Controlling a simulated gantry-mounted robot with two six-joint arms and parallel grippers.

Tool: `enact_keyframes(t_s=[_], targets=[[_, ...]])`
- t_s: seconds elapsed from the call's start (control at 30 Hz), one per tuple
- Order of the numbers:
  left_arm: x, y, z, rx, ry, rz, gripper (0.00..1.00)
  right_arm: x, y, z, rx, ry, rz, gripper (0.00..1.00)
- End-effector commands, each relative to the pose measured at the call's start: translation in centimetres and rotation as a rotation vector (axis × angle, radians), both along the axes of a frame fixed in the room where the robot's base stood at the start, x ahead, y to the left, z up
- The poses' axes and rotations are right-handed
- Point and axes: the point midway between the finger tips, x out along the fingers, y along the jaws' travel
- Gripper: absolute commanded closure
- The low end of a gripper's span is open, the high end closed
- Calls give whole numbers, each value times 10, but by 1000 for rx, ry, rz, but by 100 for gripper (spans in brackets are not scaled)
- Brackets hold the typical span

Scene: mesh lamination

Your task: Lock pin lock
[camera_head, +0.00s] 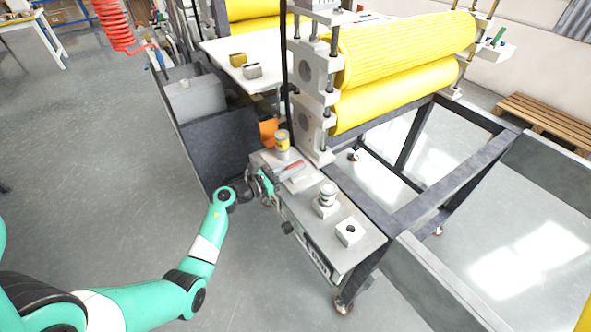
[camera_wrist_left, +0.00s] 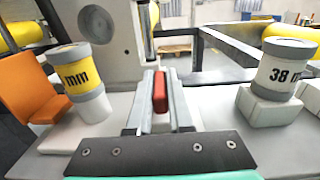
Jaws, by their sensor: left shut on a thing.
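The lock's red handle (camera_head: 293,167) stands on the grey plate of the machine's side, at the foot of the roller stand. It also shows in the left wrist view (camera_wrist_left: 159,92), upright between the grey fingers of my left gripper (camera_wrist_left: 158,108). My left gripper is shut on this red handle. In the head view my left arm reaches in from the left and its gripper (camera_head: 281,175) is small and partly hidden among the fittings. The pin itself cannot be made out. My right gripper is not in view.
A yellow-banded cylinder (camera_head: 282,141) and an orange block (camera_head: 268,132) stand behind the handle. A cylinder marked 38 (camera_wrist_left: 285,66) sits on a pale block to the right. A block with a hole (camera_head: 348,231) is nearer. Yellow rollers (camera_head: 400,50) rise behind.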

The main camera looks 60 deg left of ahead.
Motion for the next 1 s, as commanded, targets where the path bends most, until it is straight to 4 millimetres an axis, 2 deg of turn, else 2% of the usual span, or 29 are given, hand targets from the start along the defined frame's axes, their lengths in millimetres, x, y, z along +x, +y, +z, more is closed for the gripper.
enact_keyframes(t_s=[0.53, 0.57, 0.7, 0.73, 1.0], targets=[[0, 0, -1, 0, 3, -37, 100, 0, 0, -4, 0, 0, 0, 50], [0, -1, -1, 0, 3, -37, 79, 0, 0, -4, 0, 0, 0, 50], [0, 0, -1, -1, 3, -37, 54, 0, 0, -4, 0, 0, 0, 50], [0, 0, -1, -1, 2, -36, 51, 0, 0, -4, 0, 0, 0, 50], [0, 0, 0, -1, 2, -35, 51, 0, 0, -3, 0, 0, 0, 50]])
